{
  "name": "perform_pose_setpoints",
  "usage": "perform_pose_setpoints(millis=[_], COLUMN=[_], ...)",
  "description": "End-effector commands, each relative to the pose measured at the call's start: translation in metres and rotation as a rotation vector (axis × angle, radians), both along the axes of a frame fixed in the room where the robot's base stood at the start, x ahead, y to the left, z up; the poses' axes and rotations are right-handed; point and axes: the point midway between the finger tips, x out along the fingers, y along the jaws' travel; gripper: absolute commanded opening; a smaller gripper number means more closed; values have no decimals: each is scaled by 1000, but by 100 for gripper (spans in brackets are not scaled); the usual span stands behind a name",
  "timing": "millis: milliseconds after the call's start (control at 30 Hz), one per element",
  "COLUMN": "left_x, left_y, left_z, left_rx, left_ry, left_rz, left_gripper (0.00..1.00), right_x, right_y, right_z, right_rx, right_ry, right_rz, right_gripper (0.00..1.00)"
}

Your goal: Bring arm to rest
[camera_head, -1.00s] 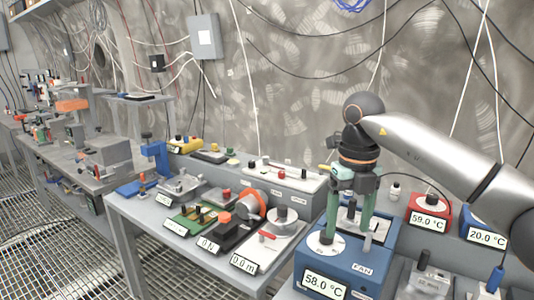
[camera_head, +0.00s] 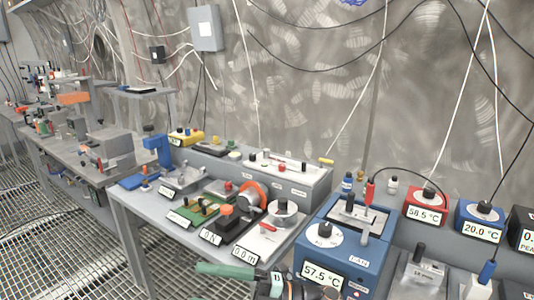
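One gripper with green fingers (camera_head: 226,270) is low at the bottom edge, in front of the bench. I take it for my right gripper, but the arm behind it is mostly out of view. Its green finger points left, and a dark wrist part sits to its right. The finger gap does not show clearly, and nothing is seen held in it. It is in front of and below the blue heater box (camera_head: 372,258), which reads 57.5 °C. My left gripper is not in view.
The grey bench (camera_head: 150,228) carries several instruments, including a 0.0 m device (camera_head: 272,236). A red box (camera_head: 425,207) reading 58.5 °C and a blue box (camera_head: 480,222) reading 20.0 °C stand at right. Cables hang along the wall.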

Motion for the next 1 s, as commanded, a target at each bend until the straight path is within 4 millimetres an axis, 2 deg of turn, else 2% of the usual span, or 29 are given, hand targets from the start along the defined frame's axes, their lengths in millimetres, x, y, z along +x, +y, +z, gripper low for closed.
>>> perform_pose_setpoints(millis=[133,233,367,467,567,700,800,900,1000], left_x=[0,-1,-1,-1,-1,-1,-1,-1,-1], left_y=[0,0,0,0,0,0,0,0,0], left_z=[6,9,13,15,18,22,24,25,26], left_rx=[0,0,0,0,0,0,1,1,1], left_ry=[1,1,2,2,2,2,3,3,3], left_rz=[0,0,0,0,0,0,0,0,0], left_gripper=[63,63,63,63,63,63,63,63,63], right_x=[17,29,34,26,5,-48,-91,-126,-148], right_y=[-25,-52,-95,-130,-167,-213,-238,-255,-264], right_z=[-12,-34,-80,-125,-174,-241,-278,-300,-312], right_rx=[186,270,344,369,371,336,296,260,235], right_ry=[260,439,686,884,1084,1361,1528,1648,1718], right_rz=[-224,-385,-598,-759,-918,-1119,-1230,-1304,-1344], right_gripper=[76,76,76,76,76,76,76,76,76])
